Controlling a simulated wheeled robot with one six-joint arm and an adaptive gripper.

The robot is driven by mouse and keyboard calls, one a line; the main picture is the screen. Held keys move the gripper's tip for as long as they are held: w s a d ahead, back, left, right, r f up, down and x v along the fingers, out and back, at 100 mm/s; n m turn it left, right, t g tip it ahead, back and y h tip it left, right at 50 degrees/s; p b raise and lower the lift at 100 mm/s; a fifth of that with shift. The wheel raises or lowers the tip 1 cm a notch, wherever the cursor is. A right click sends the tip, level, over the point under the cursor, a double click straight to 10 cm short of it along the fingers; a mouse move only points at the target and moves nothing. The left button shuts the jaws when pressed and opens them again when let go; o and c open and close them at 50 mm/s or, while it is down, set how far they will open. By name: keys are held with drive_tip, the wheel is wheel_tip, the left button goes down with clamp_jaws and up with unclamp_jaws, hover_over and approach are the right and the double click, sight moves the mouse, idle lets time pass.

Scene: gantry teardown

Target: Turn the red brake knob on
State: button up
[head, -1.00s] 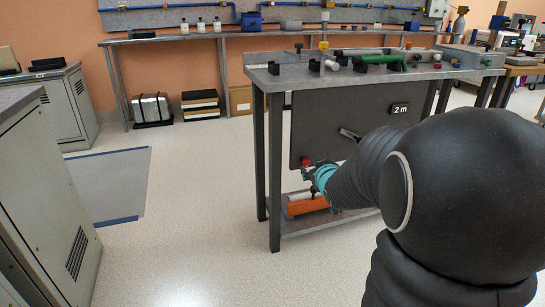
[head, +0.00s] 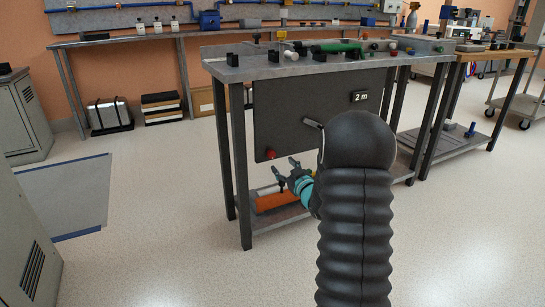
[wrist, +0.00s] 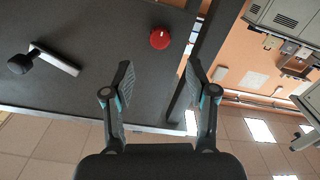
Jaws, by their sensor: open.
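The red brake knob (head: 271,154) is on the lower left of the dark panel (head: 290,110) under the workbench. In the wrist view the round red knob (wrist: 160,38) lies ahead of the fingertips, just above the gap between them. My gripper (head: 287,172) is below and a little right of the knob in the head view. Its two fingers (wrist: 160,72) are apart, with nothing between them, and do not touch the knob. A crank handle (head: 313,124) is on the panel to the right of the knob; it also shows in the wrist view (wrist: 45,60).
The workbench (head: 240,70) carries several small parts and a green tool (head: 335,47). Its front left leg (head: 241,170) stands close to the knob. An orange object (head: 275,202) lies on the lower shelf. Open floor (head: 150,250) is to the left.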

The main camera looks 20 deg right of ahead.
sight(272, 155)
drive_tip(key=w, duration=0.9)
drive_tip(key=shift+a, duration=0.15)
clamp_jaws()
